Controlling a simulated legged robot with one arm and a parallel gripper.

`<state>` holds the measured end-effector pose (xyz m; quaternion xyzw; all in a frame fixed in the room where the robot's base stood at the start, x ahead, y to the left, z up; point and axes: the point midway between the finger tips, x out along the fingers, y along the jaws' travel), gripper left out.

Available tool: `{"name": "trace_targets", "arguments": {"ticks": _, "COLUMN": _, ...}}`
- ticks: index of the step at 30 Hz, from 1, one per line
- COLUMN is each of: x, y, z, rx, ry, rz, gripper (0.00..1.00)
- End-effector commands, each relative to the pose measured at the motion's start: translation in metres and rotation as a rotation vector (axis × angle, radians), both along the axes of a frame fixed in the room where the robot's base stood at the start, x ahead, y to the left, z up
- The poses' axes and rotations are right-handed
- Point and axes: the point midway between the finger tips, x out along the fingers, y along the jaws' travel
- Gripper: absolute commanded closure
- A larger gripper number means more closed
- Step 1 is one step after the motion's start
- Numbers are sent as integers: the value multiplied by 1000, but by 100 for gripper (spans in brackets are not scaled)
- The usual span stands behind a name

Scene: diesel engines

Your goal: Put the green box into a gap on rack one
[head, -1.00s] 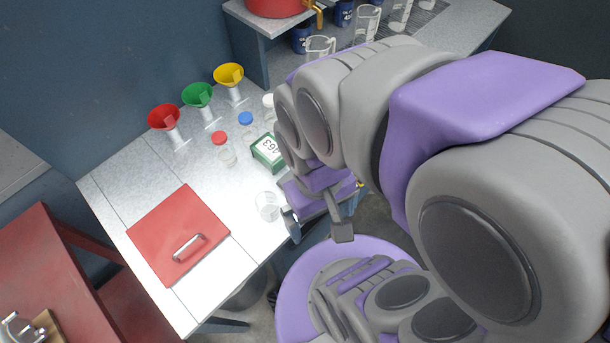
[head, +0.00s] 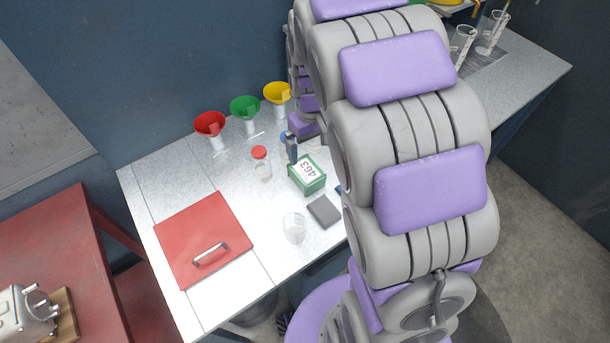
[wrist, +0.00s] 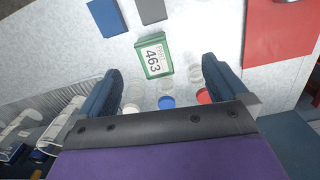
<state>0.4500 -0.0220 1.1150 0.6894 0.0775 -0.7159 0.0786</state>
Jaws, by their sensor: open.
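The green box (head: 308,174), with a white label reading 463, stands on the light bench top. It also shows in the wrist view (wrist: 154,55), ahead of and between my spread fingers. My gripper (wrist: 160,85) is open and empty, held above the bench. In the head view one finger shows just behind the box at its upper left, and my arm hides the rest of the gripper. Rack one cannot be made out in these frames.
A red-capped jar (head: 262,163) and a clear beaker (head: 294,228) stand near the box. A dark grey block (head: 324,211) lies in front of it. Red (head: 210,124), green (head: 245,108) and yellow (head: 277,93) funnels line the wall. A red lid (head: 203,240) covers the left.

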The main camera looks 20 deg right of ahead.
Motion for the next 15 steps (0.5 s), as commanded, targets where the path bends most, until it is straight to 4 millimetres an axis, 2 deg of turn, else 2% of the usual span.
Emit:
{"name": "trace_targets", "arguments": {"ticks": 1, "x": 14, "y": -2, "z": -12, "rx": 1, "ry": -2, "rz": 14, "gripper": 0}}
{"name": "trace_targets", "arguments": {"ticks": 3, "x": 33, "y": -4, "z": -23, "rx": 2, "ry": -14, "rz": 37, "gripper": 0}}
{"name": "trace_targets", "arguments": {"ticks": 6, "x": 51, "y": -5, "z": -37, "rx": 4, "ry": -23, "rz": 62, "gripper": 0}}
{"name": "trace_targets", "arguments": {"ticks": 10, "x": 65, "y": -6, "z": -49, "rx": 5, "ry": -31, "rz": 84, "gripper": 0}}
{"name": "trace_targets", "arguments": {"ticks": 15, "x": 70, "y": -6, "z": -57, "rx": 4, "ry": -36, "rz": 91, "gripper": 0}}
